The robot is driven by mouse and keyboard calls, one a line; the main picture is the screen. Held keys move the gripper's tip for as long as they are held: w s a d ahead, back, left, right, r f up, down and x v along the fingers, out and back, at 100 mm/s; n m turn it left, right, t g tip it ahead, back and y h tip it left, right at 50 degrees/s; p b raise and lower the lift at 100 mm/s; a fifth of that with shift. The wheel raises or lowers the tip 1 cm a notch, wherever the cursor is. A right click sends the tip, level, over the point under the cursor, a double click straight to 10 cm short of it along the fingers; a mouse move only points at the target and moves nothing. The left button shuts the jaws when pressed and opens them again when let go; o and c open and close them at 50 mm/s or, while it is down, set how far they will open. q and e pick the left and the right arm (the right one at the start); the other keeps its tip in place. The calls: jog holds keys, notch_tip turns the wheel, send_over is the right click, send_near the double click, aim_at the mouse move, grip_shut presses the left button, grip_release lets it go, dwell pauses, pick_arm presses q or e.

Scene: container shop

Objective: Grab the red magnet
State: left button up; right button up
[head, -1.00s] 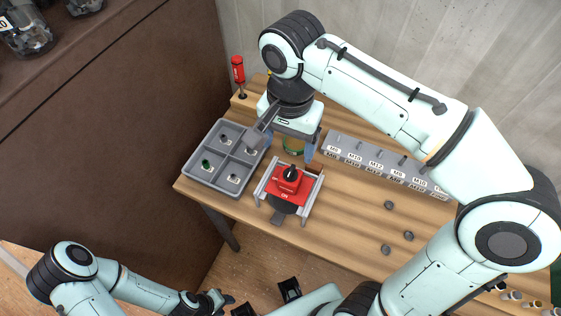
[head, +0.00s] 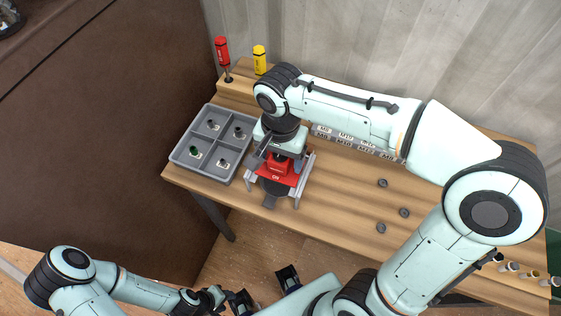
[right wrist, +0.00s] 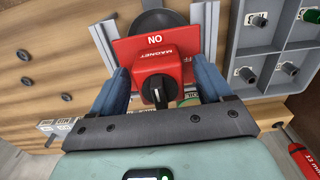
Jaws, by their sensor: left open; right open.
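The red magnet (head: 276,178), a red block with a dark round knob and the words MAGNET and ON, sits in a grey metal holder (head: 301,187) on the wooden workbench. My right gripper (head: 277,158) is right above it and partly hides it in the head view. In the right wrist view, the red magnet's knob part (right wrist: 180,66) lies between the open blue-grey fingers of my right gripper (right wrist: 160,82). I cannot tell whether the fingers touch it. My left gripper (head: 262,290) is low at the front, off the bench, open and empty.
A grey compartment tray (head: 172,156) with small parts stands left of the magnet. A red screwdriver (head: 222,51) and a yellow one (head: 260,60) stand behind. A labelled grey rack (head: 345,140) is partly behind my right arm. Several dark nuts (head: 404,212) lie on the bench.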

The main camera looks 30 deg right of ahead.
jog(key=c, duration=1.3)
grip_shut()
jog(key=shift+r, duration=0.2)
